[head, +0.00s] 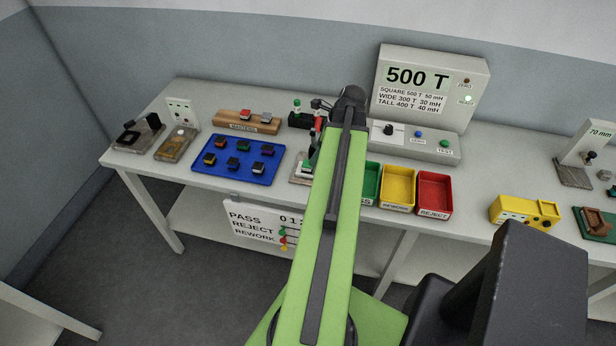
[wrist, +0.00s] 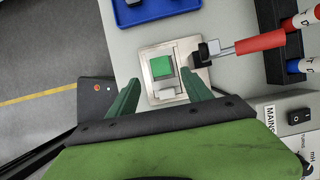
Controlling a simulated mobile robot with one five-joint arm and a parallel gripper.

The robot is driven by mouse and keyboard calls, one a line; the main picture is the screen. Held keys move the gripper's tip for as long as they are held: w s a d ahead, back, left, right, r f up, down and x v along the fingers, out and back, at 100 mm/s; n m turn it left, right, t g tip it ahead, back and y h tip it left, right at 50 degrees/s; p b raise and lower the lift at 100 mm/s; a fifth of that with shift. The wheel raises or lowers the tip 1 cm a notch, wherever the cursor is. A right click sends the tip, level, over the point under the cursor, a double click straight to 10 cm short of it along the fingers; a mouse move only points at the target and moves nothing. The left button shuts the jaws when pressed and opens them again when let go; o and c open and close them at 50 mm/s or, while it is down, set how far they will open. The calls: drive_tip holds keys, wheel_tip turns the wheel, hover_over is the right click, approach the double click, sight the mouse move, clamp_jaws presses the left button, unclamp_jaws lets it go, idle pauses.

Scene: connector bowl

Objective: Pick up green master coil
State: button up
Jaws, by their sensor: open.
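The green master coil (wrist: 161,66) is a small green-topped square block seated on a pale metal fixture plate (wrist: 146,58). A whitish block (wrist: 167,93) is beside it on the plate. My gripper (wrist: 159,76) is open, with its dark green fingers spread on either side, fingertips near the coil. I see no contact, and the height gap is hard to judge.
The blue tray (head: 238,168) of dark coils is left of the fixture. The wooden masters block (head: 231,122) is behind. Yellow (head: 398,184) and red (head: 434,190) bins stand right.

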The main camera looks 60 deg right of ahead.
sight(308, 167)
drive_tip(key=shift+w+a+f, duration=0.1)
drive_tip(key=shift+w+f, duration=0.1)
drive_tip(key=shift+f, duration=0.45)
drive_tip(key=shift+r, duration=0.1)
drive_tip(key=b+x, duration=0.5)
drive_tip(key=shift+f, duration=0.25)
drive_tip(key=shift+s+r, duration=0.1)
drive_tip(key=shift+r, duration=0.1)
clamp_jaws()
